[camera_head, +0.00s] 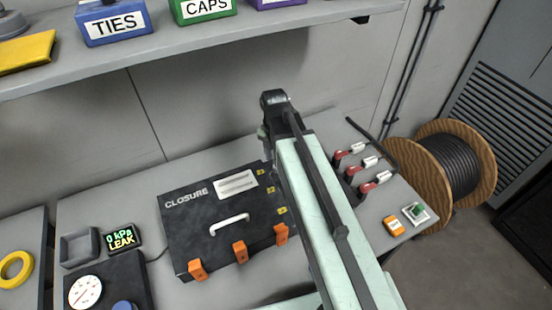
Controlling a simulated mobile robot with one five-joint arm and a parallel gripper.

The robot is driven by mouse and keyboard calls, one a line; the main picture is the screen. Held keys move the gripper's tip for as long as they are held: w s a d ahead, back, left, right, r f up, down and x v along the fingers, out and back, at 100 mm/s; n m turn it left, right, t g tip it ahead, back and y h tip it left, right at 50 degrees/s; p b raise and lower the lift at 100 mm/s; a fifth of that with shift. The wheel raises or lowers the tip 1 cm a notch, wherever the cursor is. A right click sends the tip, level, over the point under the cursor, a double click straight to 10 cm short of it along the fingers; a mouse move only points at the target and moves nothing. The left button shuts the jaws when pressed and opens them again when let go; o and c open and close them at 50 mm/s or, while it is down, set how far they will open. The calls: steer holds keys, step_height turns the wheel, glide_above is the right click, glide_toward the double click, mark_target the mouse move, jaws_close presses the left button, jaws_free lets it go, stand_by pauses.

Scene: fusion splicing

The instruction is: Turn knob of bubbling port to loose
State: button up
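Several ports with red knobs stand in a row right of my arm: a far one (339,155), a middle one (352,170) and a near one (366,187). Each has a whitish part to its right. No bubbles can be made out at any of them, and the knob settings are too small to read. The black closure box (180,225) lies left of my arm, marked CLOSURE. My gripper (267,150) points down by the box's far right corner, left of the knobs. My arm mostly hides its fingers.
A display (122,237) reads 0 kPa LEAK, above a gauge (85,292). An orange item (393,226) and a green-topped item (415,213) lie at the bench's right edge. A cable reel (420,165) stands beyond. A shelf (200,42) overhangs the back.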

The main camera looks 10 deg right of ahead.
step_height(320, 180, up, 5)
steer(key=p, duration=0.4)
steer(key=shift+r, duration=0.15)
steer(key=shift+s, duration=0.25)
steer(key=s+m, duration=0.1)
steer(key=m, duration=0.7)
steer(key=s+m, duration=0.1)
steer(key=m, duration=0.8)
steer(key=s+m, duration=0.2)
steer(key=m, duration=0.6)
steer(key=shift+s+m, duration=0.1)
steer(key=shift+m, duration=0.3)
